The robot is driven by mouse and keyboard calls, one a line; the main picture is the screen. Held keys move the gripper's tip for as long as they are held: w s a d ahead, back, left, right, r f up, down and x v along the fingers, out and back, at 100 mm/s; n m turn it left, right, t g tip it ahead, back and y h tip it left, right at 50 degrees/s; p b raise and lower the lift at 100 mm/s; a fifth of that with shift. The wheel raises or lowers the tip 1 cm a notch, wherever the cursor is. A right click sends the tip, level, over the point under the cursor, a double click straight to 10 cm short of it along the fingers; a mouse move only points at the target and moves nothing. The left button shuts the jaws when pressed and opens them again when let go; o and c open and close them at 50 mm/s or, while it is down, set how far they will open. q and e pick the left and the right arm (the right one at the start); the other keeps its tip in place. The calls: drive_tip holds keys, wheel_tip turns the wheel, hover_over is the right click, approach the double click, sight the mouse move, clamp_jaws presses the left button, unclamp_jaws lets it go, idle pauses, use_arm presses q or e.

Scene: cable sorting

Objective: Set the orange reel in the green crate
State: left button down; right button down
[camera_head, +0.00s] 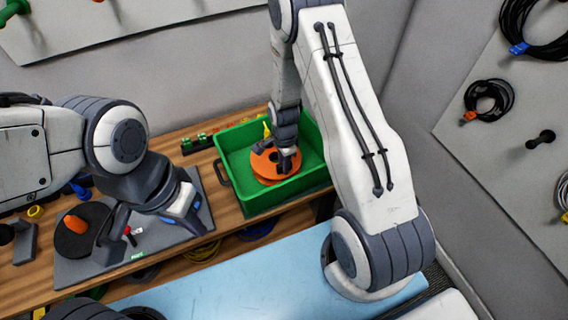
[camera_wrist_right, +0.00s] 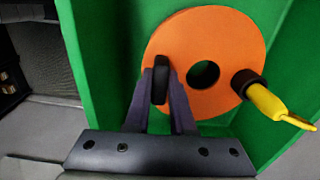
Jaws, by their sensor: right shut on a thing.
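The orange reel (camera_head: 262,168) is inside the green crate (camera_head: 240,189), which stands at the back of the wooden bench. My right gripper (camera_head: 287,163) reaches down into the crate and is shut on the reel. In the right wrist view the fingers (camera_wrist_right: 161,86) pinch the reel (camera_wrist_right: 225,45) beside its dark centre hole, with the crate's green wall (camera_wrist_right: 100,60) around it. I cannot tell if the reel touches the crate floor. My left gripper (camera_head: 147,218) hangs over the grey mat at the left; its fingertips are partly hidden.
A yellow-handled tool (camera_wrist_right: 268,103) is close by the reel in the wrist view. On the grey mat (camera_head: 75,270) lies a dark disc with an orange piece (camera_head: 76,224). A light blue surface (camera_head: 260,285) in front is clear. Cable coils (camera_head: 488,101) hang on the right wall panel.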

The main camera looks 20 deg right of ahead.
drive_tip(key=shift+f, duration=0.2)
drive_tip(key=c, duration=0.8)
unclamp_jaws()
drive_tip(key=shift+o, duration=0.2)
drive_tip(key=shift+r, duration=0.15)
